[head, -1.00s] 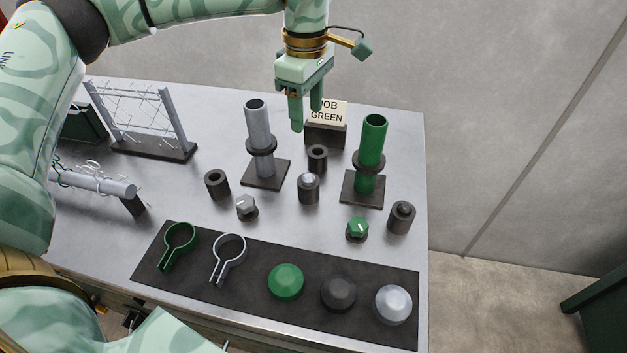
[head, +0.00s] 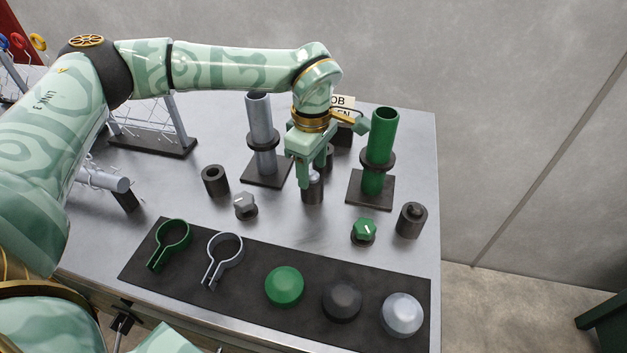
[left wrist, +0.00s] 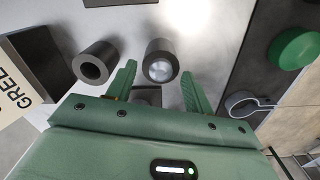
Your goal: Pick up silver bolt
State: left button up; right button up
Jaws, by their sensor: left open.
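The silver bolt (head: 313,178) stands in a dark cylindrical holder (head: 312,192) between the grey and green posts. In the left wrist view its rounded bright top (left wrist: 160,71) shows inside the holder (left wrist: 162,52). My left gripper (head: 314,172) is open and empty, pointing down just above the bolt and partly covering it in the head view. In the left wrist view its two fingers (left wrist: 158,78) lie either side of the bolt's line, with the bolt near the gap between the tips. Whether they touch the holder cannot be told. My right gripper is not in view.
An empty dark holder (left wrist: 95,63) stands close by. The grey post (head: 260,125) and green post (head: 382,140) flank the gripper. A dark mat (head: 240,284) carries clamps and domes.

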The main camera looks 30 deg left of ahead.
pick_arm(q)
jog(key=shift+s+r, duration=0.1)
jog(key=shift+r, duration=0.05)
jog(key=shift+c, duration=0.6)
jog(key=c, duration=1)
